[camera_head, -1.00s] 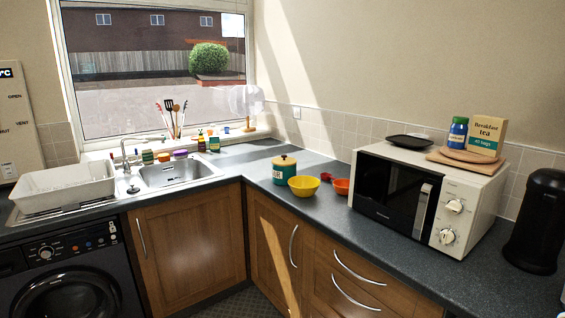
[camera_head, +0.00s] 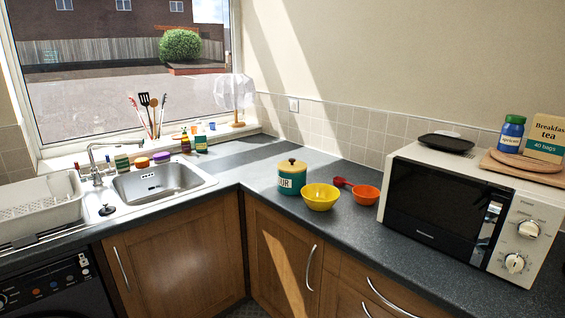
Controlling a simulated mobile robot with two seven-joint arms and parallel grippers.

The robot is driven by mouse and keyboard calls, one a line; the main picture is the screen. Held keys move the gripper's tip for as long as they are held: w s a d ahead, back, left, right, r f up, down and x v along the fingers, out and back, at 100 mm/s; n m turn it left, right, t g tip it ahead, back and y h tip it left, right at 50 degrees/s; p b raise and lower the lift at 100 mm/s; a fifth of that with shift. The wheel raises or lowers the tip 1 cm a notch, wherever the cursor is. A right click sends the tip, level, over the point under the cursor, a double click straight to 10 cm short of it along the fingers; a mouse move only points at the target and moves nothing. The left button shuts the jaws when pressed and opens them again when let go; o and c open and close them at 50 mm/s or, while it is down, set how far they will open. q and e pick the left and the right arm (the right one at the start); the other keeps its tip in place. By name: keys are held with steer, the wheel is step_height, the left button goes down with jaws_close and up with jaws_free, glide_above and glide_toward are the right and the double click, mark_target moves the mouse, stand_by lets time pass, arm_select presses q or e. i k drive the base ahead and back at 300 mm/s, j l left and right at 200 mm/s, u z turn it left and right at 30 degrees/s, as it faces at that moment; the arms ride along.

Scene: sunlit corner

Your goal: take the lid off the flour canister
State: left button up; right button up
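The flour canister (camera_head: 291,180) is a teal and cream tub with part of a label, "UR", showing. It stands upright on the dark worktop in the corner, right of the sink. Its yellowish lid (camera_head: 292,165) with a dark round knob sits on top. Neither of my grippers is in view.
A yellow bowl (camera_head: 321,197) stands close at the canister's front right, with a red scoop (camera_head: 343,182) and an orange bowl (camera_head: 366,195) beyond it. A microwave (camera_head: 440,212) stands further right. The sink (camera_head: 160,182) is at left. The worktop (camera_head: 262,205) is clear left of the canister.

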mark_target(291, 165)
steer(key=i+j+z, duration=0.1)
steer(key=i+j, duration=1.5)
